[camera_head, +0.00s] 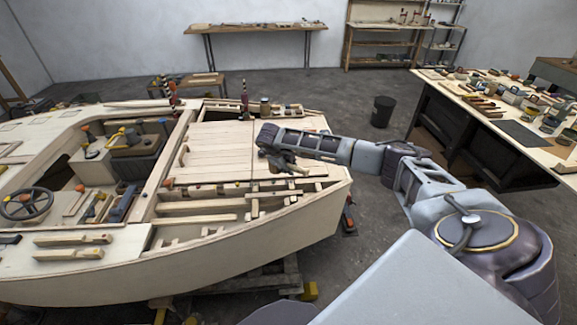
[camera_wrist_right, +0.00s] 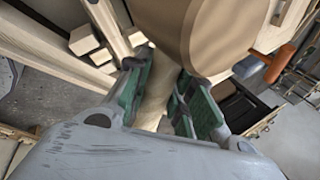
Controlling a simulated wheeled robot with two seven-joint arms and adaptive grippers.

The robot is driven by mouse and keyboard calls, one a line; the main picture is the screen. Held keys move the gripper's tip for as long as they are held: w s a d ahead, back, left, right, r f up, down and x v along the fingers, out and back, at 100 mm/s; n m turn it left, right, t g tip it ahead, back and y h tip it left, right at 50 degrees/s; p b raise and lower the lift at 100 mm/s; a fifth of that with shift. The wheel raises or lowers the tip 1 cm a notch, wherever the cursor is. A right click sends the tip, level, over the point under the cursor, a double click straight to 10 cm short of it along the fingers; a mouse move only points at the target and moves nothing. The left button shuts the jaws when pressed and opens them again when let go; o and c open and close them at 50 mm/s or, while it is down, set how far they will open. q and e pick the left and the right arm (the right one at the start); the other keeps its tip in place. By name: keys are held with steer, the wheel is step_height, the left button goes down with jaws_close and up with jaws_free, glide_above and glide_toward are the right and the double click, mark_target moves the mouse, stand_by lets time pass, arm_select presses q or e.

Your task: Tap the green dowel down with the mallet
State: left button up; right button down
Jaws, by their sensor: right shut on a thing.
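My right gripper (camera_head: 280,158) is over the front part of the plywood hull (camera_head: 215,250), near the edge of its planked deck. In the right wrist view, its green-padded fingers (camera_wrist_right: 162,90) are shut around the pale handle of the mallet (camera_wrist_right: 205,30). The mallet's large tan rounded head fills the top of that view, just beyond the fingertips. In the head view, the mallet is too small and too covered by the gripper to make out clearly. I cannot pick out the green dowel in either view. My left gripper is not in view.
Slatted openings and ribs lie in the hull beside the gripper. An orange peg (camera_head: 168,183) stands at the deck's left edge. A steering wheel (camera_head: 27,204) and loose wooden pieces (camera_head: 68,254) are at left. A cluttered workbench (camera_head: 520,130) stands right; a black bin (camera_head: 382,111) is behind.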

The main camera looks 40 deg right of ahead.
step_height(320, 180, down, 3)
steer(key=shift+f+b, duration=0.1)
steer(key=shift+b, duration=0.65)
stand_by(0.4)
steer(key=shift+f+b, duration=1.7)
steer(key=shift+f, duration=0.5)
step_height(320, 180, up, 5)
steer(key=p, duration=0.2)
steer(key=shift+f+p, duration=0.15)
steer(key=shift+p, duration=0.25)
